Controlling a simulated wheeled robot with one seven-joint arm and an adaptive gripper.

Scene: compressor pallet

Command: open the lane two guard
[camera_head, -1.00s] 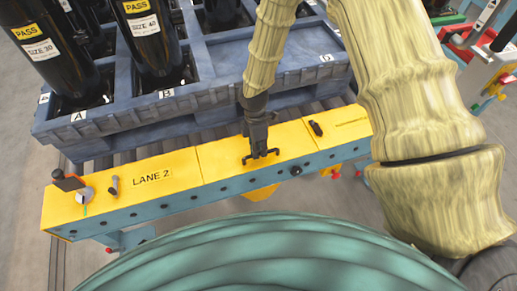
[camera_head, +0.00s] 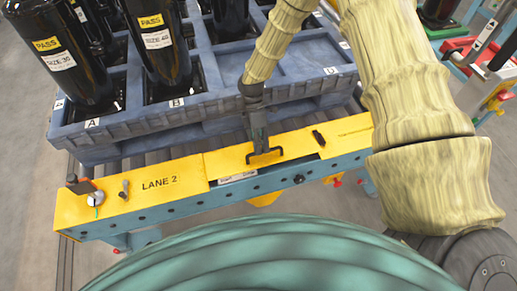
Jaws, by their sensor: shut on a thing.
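The lane two guard (camera_head: 226,160) is a yellow panel in the middle of the yellow cover marked LANE 2. It bears a dark bracket-shaped handle (camera_head: 272,157). My gripper (camera_head: 261,146) reaches down from behind and is shut on that handle. The guard's front edge stands raised above the blue beam (camera_head: 150,217), with a dark gap under it. A white label (camera_head: 238,177) shows in the gap; its text is too small to read. My fingers hide part of the handle.
A blue pallet (camera_head: 205,122) with black cylinders (camera_head: 155,40) stands on rollers behind the cover. A dial with a dark lever (camera_head: 93,197) and a small peg (camera_head: 124,189) sit at the cover's left end. A dark catch (camera_head: 319,138) lies right of the handle.

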